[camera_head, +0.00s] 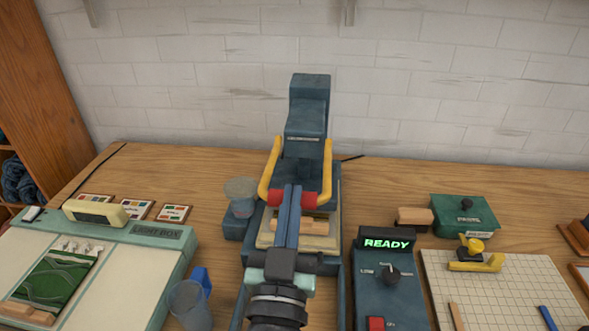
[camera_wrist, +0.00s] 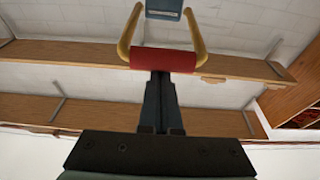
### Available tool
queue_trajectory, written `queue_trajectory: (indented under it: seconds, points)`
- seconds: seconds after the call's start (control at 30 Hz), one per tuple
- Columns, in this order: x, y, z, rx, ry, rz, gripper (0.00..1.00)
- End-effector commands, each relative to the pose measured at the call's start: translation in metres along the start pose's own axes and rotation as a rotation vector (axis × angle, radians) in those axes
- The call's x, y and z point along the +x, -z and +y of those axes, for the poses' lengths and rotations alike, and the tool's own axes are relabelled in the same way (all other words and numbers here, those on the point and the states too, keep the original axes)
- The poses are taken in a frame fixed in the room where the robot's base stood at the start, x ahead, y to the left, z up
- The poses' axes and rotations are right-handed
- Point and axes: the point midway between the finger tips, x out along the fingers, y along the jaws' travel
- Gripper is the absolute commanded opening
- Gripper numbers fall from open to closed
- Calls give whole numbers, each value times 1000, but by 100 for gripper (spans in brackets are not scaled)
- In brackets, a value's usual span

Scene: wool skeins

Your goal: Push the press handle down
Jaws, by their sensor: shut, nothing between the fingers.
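The press (camera_head: 308,122) is a dark blue-grey machine at the middle of the bench. Its handle has two yellow side arms and a red grip bar (camera_head: 279,199). The yellow arms are raised beside the press body. In the wrist view the red bar (camera_wrist: 163,61) lies right at my fingertips, between the yellow arms. My gripper (camera_head: 291,188) is shut and empty, its fingers crossing the middle of the red bar in the head view and hiding part of it. My gripper also shows in the wrist view (camera_wrist: 161,76). I cannot tell whether the fingertips touch the bar.
A control box (camera_head: 389,285) with a lit READY display stands right of the press. A light box (camera_head: 110,252) and a cup (camera_head: 188,304) are to the left. A gridded board (camera_head: 510,288) and a green box (camera_head: 464,216) are at right.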

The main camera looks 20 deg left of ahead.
Motion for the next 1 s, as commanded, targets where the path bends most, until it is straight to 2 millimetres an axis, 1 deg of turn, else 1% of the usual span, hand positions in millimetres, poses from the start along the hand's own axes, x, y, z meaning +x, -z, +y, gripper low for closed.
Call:
queue_trajectory:
  seconds: [0.03, 0.4, 0.57, 0.63, 1.0]
  points:
    - [-5, -17, 1, -1, -2, 20, 0]
    - [-13, -44, 1, -2, -1, 176, 0]
    - [-15, -53, 2, -4, -3, 234, 0]
    - [-16, -55, -1, 1, 2, 233, 0]
    - [-16, -65, 0, 0, 0, 232, 0]
